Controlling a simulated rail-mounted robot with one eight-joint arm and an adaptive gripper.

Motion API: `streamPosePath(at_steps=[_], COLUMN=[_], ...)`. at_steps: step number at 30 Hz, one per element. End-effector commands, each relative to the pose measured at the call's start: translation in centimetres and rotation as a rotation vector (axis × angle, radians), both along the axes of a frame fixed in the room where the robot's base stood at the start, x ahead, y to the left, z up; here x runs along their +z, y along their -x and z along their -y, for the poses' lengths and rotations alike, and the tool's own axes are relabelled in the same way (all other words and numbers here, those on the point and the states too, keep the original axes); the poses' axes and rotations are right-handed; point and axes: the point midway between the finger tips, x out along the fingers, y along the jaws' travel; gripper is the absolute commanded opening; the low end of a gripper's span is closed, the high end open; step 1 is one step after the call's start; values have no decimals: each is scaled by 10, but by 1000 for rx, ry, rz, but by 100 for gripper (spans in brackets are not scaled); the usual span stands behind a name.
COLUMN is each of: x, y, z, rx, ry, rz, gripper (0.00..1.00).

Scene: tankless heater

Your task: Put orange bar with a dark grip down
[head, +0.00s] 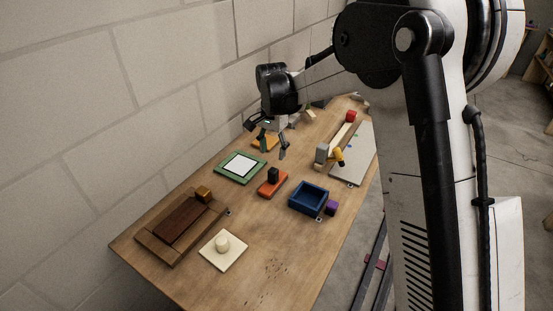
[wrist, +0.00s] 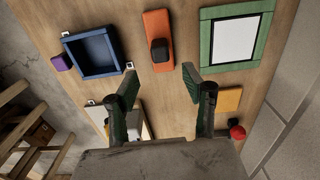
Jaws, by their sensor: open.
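The orange bar (head: 272,184) with a dark grip (head: 273,175) lies on the wooden table between the green-framed white panel and the blue box. In the wrist view the orange bar (wrist: 157,28) and its dark grip (wrist: 160,51) show at the top middle, ahead of my fingertips. My gripper (head: 272,146) is above the table, behind the bar in the head view. Its two fingers (wrist: 160,86) are spread apart with nothing between them. The bar is apart from the fingers.
The green-framed panel (head: 241,167) and blue box (head: 308,199) flank the bar, with a purple cube (head: 331,208) by the box. A brown tray (head: 180,228) and cream plate with knob (head: 222,251) stand nearer. A grey board (head: 354,155) lies at right. The block wall borders the table's left.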

Motion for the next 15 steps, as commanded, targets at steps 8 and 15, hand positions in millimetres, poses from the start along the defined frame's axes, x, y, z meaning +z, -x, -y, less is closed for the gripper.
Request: streamPosePath(at_steps=[8,15], x=[7,45], y=[2,24], z=[2,28], rx=[3,48], ry=[-1,-14], rz=[4,54], gripper=[45,45])
